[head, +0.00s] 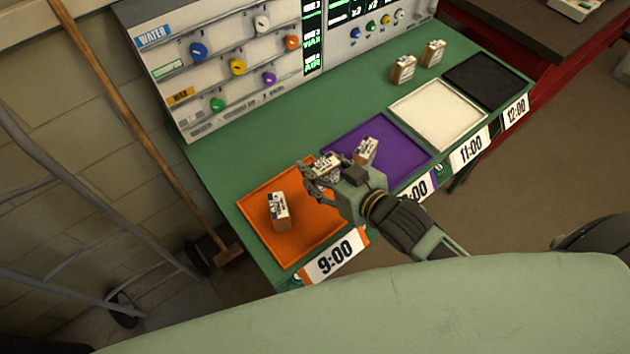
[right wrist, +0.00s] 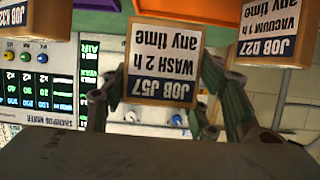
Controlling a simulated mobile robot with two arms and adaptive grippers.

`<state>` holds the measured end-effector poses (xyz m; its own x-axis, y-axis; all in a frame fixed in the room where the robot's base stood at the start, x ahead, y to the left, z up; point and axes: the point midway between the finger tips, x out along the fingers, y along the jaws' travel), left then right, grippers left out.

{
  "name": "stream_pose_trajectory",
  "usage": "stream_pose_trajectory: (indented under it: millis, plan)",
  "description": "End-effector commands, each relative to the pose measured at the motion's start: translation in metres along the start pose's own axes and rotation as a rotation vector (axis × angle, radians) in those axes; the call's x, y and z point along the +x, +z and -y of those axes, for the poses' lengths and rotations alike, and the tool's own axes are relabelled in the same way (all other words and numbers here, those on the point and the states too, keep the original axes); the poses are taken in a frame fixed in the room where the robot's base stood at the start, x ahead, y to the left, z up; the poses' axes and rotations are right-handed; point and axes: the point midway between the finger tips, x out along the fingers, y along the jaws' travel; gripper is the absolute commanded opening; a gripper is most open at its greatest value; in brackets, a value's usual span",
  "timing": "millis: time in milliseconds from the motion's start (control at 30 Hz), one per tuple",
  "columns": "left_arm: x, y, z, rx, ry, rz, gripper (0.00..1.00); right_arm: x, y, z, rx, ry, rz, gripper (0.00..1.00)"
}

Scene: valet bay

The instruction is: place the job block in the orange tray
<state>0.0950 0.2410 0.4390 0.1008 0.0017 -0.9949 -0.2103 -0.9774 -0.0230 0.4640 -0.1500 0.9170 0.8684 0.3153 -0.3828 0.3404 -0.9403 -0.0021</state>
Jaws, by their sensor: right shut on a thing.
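My right gripper (head: 322,172) is shut on a job block (head: 325,163) near the border of the orange tray (head: 300,250) and the purple tray. In the upside-down right wrist view the held block (right wrist: 163,55) reads "JOB J57, WASH 2 h any time", and fingers of the right gripper (right wrist: 165,90) stand on both sides of it. The block looks raised, but its exact height is unclear. Another block (head: 279,210) stands in the orange tray, labelled 9:00. A block marked "JOB D27" (right wrist: 272,40) shows in the wrist view. My left gripper is not in view.
The purple tray (head: 400,150) holds a block (head: 366,150). The white tray (head: 440,115) and black tray (head: 490,85) are empty. Two blocks stand behind them on the green bench. A control panel (head: 240,60) with knobs stands at the back. A broom leans at the left.

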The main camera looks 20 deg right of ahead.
Motion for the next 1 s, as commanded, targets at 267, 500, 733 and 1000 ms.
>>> stream_pose_trajectory:
  millis: [267, 500, 733, 1000]
  plan:
    - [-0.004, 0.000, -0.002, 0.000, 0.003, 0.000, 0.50, 0.011, 0.015, 0.018, -0.001, 0.002, 0.001, 0.25]
    - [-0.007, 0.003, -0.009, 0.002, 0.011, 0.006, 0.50, 0.022, 0.044, 0.018, -0.001, 0.001, 0.001, 0.25]
    - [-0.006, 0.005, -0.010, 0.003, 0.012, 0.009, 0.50, 0.023, 0.046, 0.018, -0.001, 0.000, -0.002, 0.25]
    - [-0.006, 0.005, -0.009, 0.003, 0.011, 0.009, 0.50, 0.024, 0.048, 0.018, -0.001, 0.001, 0.000, 0.65]
